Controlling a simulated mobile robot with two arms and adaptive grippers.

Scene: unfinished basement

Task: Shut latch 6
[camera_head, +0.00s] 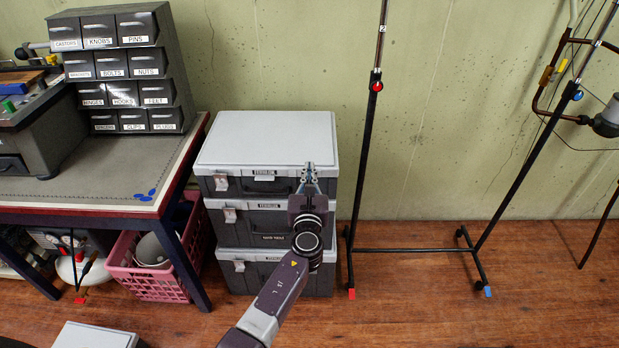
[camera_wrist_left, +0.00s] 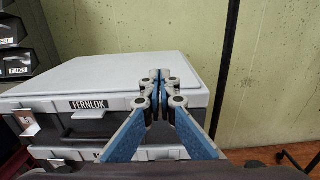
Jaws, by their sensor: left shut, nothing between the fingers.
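A stack of grey cases with light lids (camera_head: 265,140) stands against the wall, the top one labelled FERNLOK. Light latches show at the left of the fronts: the top latch (camera_head: 221,183), the middle latch (camera_head: 230,215) and the bottom latch (camera_head: 239,266). I cannot read any latch number, so I cannot tell which is latch 6. My left gripper (camera_head: 309,168) is shut and empty in front of the right part of the top case. It hides the right end of the case fronts. In the left wrist view its closed fingers (camera_wrist_left: 158,80) cover part of the top case (camera_wrist_left: 110,75).
A workbench (camera_head: 90,207) with a labelled drawer cabinet (camera_head: 117,65) stands left of the stack, a pink basket (camera_head: 158,281) below it. A black wheeled rack (camera_head: 415,250) stands close on the right. Another light-lidded case (camera_head: 95,336) lies at the front left.

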